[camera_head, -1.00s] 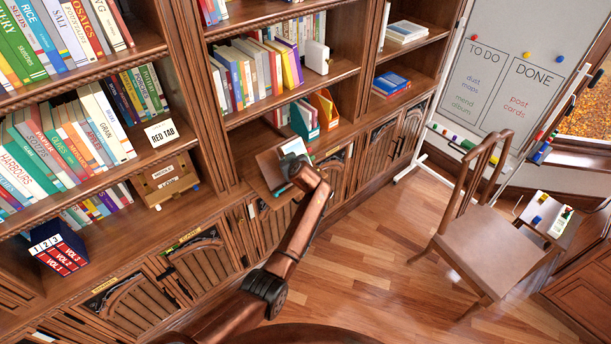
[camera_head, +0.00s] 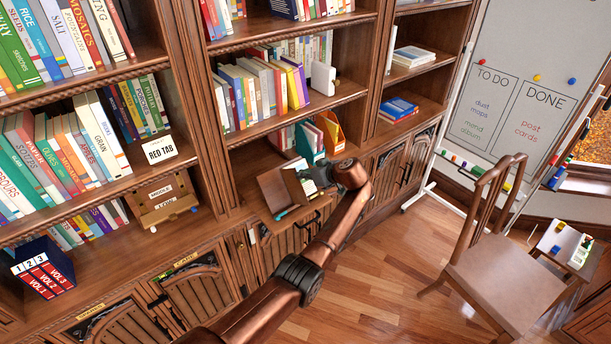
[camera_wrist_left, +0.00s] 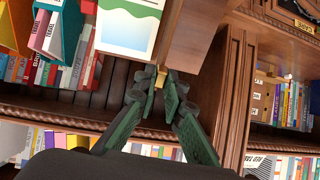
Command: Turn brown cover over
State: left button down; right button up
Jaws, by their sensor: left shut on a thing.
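The brown cover (camera_head: 293,185) belongs to an album on the ledge under the middle shelf and shows as a narrow tilted panel. Another brown panel (camera_head: 271,189) lies to its left, and a pale page (camera_head: 309,178) shows to its right. In the left wrist view a brown panel (camera_wrist_left: 200,35) stands just beyond the fingers, beside a white page with a green edge (camera_wrist_left: 128,28). My left gripper (camera_head: 328,176) is at the album's right side. Its fingers (camera_wrist_left: 163,80) are closed together on the cover's edge; the exact contact is partly hidden. My right gripper is out of view.
Teal and orange holders (camera_head: 331,132) stand right behind the album. A small teal stick (camera_head: 284,213) lies at the ledge's front. Cabinet doors (camera_head: 285,237) are below. A chair (camera_head: 500,275) and whiteboard (camera_head: 515,90) stand to the right, with open floor between.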

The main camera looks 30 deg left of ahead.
pick_arm(q)
jog(key=c, duration=2)
grip_release()
jog(key=shift+d, duration=0.15)
jog(key=v, duration=1.1)
jog(key=shift+s+d+r, duration=0.15)
jog(key=shift+d+r, duration=0.1)
jog(key=shift+d, duration=0.05)
